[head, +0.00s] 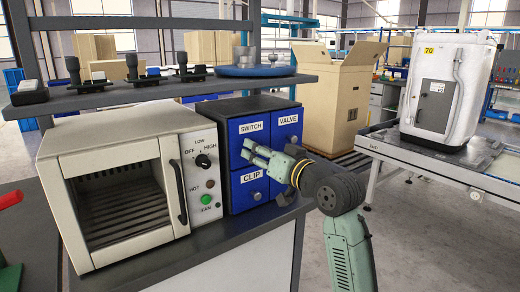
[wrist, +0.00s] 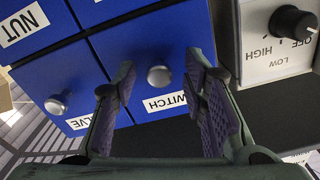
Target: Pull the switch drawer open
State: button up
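The switch drawer (head: 252,128) is the upper left drawer of a blue cabinet with a dark frame. Its front looks flush with its neighbours, so it appears shut. In the wrist view, which is upside down, the switch drawer (wrist: 178,119) shows its label and a round silver knob (wrist: 158,76). My gripper (wrist: 160,70) is open, with one purple-padded finger on each side of the knob and visible gaps between. Whether the fingertips touch the drawer front I cannot tell. In the head view my gripper (head: 252,150) covers the knob.
The clip drawer (head: 248,183) is below and the valve drawer (head: 287,128) to the right. In the wrist view the nut drawer (wrist: 40,35) shows too. A white oven (head: 120,180) with a control panel stands close on the left. A shelf (head: 180,88) with levers overhangs the cabinet.

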jog(key=shift+w, duration=0.1)
jog(key=shift+c, duration=0.4)
grip_shut()
dwell(0.5)
